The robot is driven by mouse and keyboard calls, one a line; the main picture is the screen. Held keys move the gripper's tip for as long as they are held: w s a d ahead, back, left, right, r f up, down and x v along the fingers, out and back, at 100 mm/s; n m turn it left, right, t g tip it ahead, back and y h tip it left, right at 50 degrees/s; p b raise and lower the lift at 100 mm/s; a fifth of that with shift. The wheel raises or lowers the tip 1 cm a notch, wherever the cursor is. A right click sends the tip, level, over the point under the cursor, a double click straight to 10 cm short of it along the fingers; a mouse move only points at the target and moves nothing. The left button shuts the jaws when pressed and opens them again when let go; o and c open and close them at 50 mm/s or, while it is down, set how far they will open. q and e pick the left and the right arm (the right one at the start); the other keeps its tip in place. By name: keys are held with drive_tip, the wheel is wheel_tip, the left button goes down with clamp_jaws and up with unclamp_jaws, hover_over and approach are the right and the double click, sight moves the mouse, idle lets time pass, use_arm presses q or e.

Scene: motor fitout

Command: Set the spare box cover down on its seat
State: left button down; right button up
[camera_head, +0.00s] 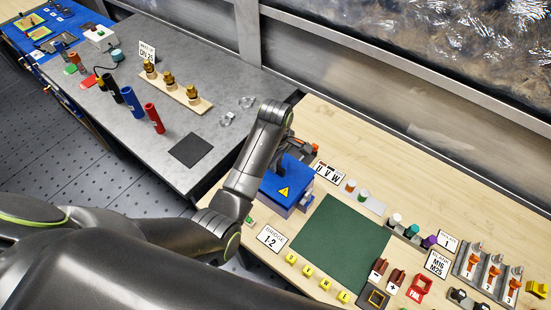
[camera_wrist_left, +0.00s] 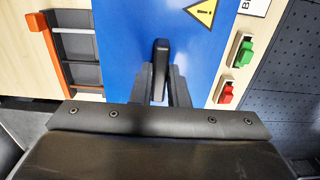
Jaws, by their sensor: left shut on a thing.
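The spare box cover (camera_head: 296,183) is a blue square lid with a yellow warning triangle. It lies over a grey-violet box body (camera_head: 281,208) beside the green mat; I cannot tell if any gap is left between them. In the left wrist view the blue cover (camera_wrist_left: 115,45) fills the middle, with a dark upright grip (camera_wrist_left: 160,65) on it. My left gripper (camera_wrist_left: 161,85) is shut on this grip, one finger on each side. In the head view my left arm hides the gripper's fingertips and part of the cover. My right gripper is not in view.
A green mat (camera_head: 338,245) lies right of the box. A U V W label (camera_head: 328,172) and small coloured caps stand behind it. In the left wrist view, an orange-ended dark rack (camera_wrist_left: 75,45) lies left of the cover, and green and red buttons (camera_wrist_left: 243,53) lie right.

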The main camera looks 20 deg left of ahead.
use_arm(q)
drive_tip(key=shift+f, duration=0.35)
idle(0.4)
drive_tip(key=shift+r+p, duration=0.1)
drive_tip(key=shift+p, duration=0.35)
idle(0.7)
drive_tip(key=shift+p, duration=0.6)
drive_tip(key=shift+f+b, duration=0.3)
drive_tip(key=shift+f, duration=0.65)
drive_tip(key=c, duration=1.3)
unclamp_jaws()
